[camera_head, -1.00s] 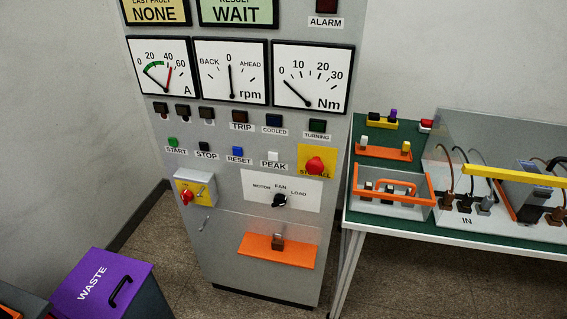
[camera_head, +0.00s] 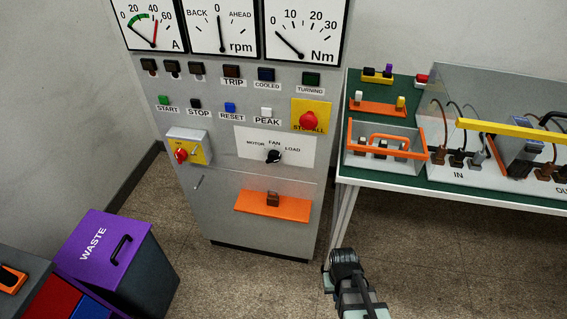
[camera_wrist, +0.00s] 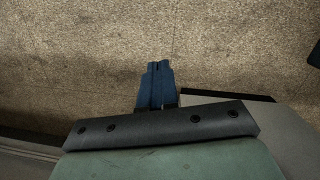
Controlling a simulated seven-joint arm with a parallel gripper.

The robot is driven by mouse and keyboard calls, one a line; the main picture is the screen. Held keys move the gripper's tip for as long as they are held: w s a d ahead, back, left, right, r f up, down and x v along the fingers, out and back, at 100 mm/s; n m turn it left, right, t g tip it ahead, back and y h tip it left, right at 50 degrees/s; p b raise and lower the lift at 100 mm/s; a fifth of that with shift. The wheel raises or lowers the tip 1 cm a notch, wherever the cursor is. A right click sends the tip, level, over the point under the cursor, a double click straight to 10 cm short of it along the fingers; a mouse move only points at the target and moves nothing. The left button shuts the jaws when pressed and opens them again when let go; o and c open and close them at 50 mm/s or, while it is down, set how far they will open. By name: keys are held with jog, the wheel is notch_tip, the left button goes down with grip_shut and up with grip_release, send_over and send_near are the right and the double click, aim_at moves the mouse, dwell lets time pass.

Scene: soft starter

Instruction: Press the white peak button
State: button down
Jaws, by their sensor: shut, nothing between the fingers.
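The button is not in the wrist view. In the head view part of my arm shows at the bottom, well below and right of the button; the fingertips cannot be made out there.
A green-topped table (camera_head: 470,191) with a grey, orange-rimmed box (camera_head: 384,165) stands right of the cabinet. A motor-load selector (camera_head: 273,157) and an orange shelf (camera_head: 270,208) are below the button. A purple-lidded waste bin (camera_head: 100,248) stands at lower left. Floor before the cabinet is clear.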

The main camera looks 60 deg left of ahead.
aim_at(266, 112)
jog(key=s+a+r+n+t+y, duration=0.1)
jog(key=s+a+r+n+t, duration=0.15)
jog(key=s+a+r, duration=0.5)
jog(key=s+a+r+n+t+y, duration=0.2)
jog(key=s+a+r+n, duration=0.1)
jog(key=a+r, duration=0.85)
jog(key=s+a+r+n+t+y, duration=0.1)
jog(key=s+a+r+n+t, duration=0.15)
jog(key=s+a+r, duration=0.7)
jog(key=w+a+r+n+t+h, duration=0.1)
jog(key=w+r+t, duration=0.3)
jog(key=r, duration=0.4)
jog(key=w+a+r+n+t+h, duration=0.1)
jog(key=w+a+r+n+t, duration=0.2)
jog(key=w+r, duration=0.3)
notch_tip(266, 112, up, 3)
jog(key=shift+w+a+n+t, duration=0.15)
jog(key=shift+w+n+t, duration=0.2)
jog(key=shift+t, duration=0.55)
jog(key=shift+a, duration=0.15)
jog(key=w+a, duration=0.6)
